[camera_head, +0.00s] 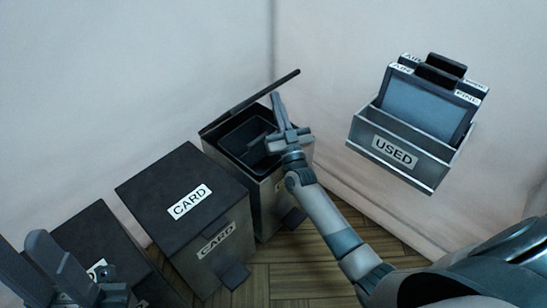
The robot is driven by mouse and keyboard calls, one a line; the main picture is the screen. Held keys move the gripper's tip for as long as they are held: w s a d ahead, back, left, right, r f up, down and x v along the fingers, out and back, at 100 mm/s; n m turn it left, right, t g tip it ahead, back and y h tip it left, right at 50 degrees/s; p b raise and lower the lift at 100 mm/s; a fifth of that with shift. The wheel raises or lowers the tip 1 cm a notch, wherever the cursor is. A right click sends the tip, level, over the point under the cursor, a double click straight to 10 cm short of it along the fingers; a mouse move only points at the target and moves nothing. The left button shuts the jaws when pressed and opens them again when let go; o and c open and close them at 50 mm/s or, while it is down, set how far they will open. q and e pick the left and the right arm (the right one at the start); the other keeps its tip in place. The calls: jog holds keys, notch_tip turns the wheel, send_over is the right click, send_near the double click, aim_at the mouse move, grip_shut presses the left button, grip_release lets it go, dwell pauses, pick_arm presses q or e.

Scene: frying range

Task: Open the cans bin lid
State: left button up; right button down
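The right-hand bin (262,198) has its dark lid (240,105) raised on a tilt, and its dark inside shows. A small piece of a label shows on its front, but my arm hides the rest, so I cannot read whether it says cans. My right gripper (277,112) is at the bin's opening, below the raised lid in the picture. I cannot tell whether it touches the lid or how far apart its fingers are. My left gripper (22,250) is at the lower left corner, its two fingers apart and empty.
A shut bin marked CARD (160,177) stands in the middle. Another shut dark bin (95,236) at the left is partly hidden by my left gripper. A wall rack marked USED (417,163) holds dark panels at the right. Wood floor (290,279) shows in front.

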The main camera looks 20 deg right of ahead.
jog(key=shift+w+a+r, duration=0.2)
jog(key=shift+w+r, duration=0.25)
jog(key=shift+r, duration=0.3)
jog(key=shift+w+a+r+p, duration=0.25)
jog(key=shift+w+r+p, duration=0.3)
jog(key=shift+r+p, duration=0.1)
jog(key=shift+w+a+r+p, duration=0.25)
jog(key=shift+w+r, duration=0.25)
jog(key=shift+w, duration=0.1)
jog(key=shift+w+a+r+p, duration=0.2)
jog(key=shift+w+r+p, duration=0.05)
jog(key=shift+w+r, duration=0.3)
jog(key=shift+w+a+r, duration=0.3)
jog(key=shift+w+r, duration=0.15)
jog(key=shift+w, duration=0.2)
